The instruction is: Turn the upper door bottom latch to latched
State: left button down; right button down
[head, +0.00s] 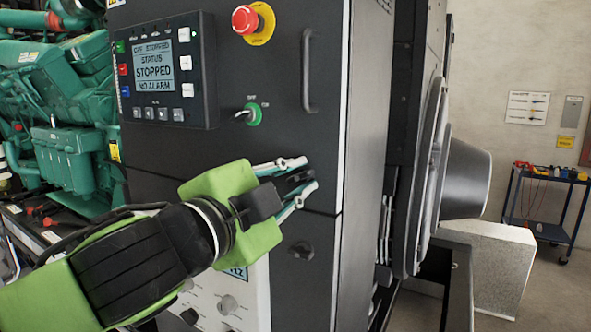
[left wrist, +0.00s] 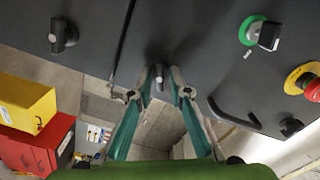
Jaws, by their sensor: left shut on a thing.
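The upper door bottom latch (head: 298,178) is a small dark knob near the lower right edge of the upper door (head: 275,130) of the dark cabinet. My left gripper (head: 308,174) reaches it from the left, one finger above and one below. In the left wrist view the latch (left wrist: 158,72) shows between the fingertips of my left gripper (left wrist: 160,83), which is shut on it. The fingers partly hide the latch, so its exact angle is hard to tell. My right gripper is in neither view.
A lower door latch (head: 302,250) sits just below. Above are a green key switch (head: 250,113), the door handle (head: 309,70) and a red emergency stop (head: 246,19). A control panel (head: 160,70) is at upper left. A blue cart (head: 545,205) stands far right.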

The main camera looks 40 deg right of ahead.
pick_arm(q)
jog(key=m+p, duration=0.1)
jog(key=m, duration=0.4)
jog(key=shift+f+m, duration=0.1)
jog(key=shift+m, duration=0.2)
dwell(0.4)
jog(key=c, duration=1.9)
grip_release()
jog(key=v, duration=1.2)
